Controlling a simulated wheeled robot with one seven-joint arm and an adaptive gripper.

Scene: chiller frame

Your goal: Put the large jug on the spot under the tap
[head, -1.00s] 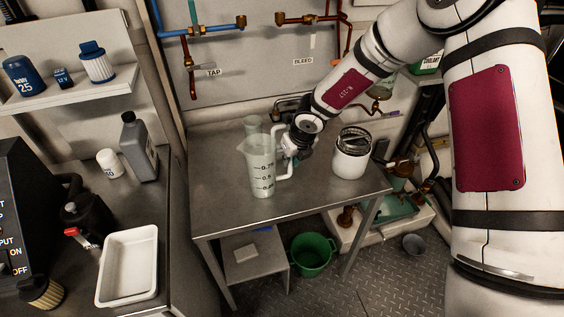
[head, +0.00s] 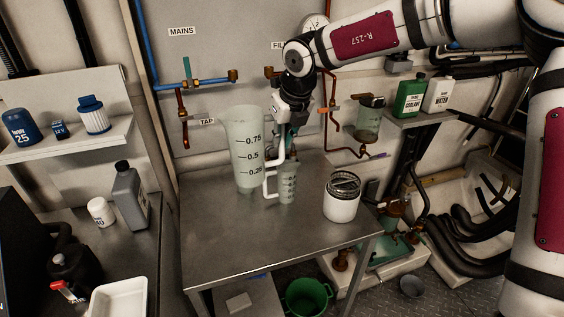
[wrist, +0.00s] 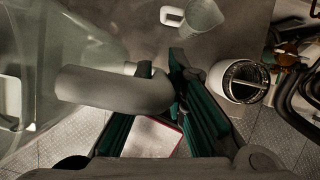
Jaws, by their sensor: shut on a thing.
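The large jug (head: 246,150) is translucent, with black level marks, and stands roughly upright left of my gripper (head: 288,143). My gripper is shut on its pale handle, which crosses between the fingers (wrist: 160,78) in the wrist view. The jug's clear wall (wrist: 65,45) fills the left of that view. The jug looks raised above the steel table (head: 225,245); its gap to the top is hard to judge. The tap (head: 183,130) is a copper pipe end on the back wall, left of the jug. The spot below it is not discernible.
A small jug (head: 289,184) stands on the table just right of the large jug, its handle facing left. The front left of the tabletop is clear. A side counter holds a grey bottle (head: 131,197).

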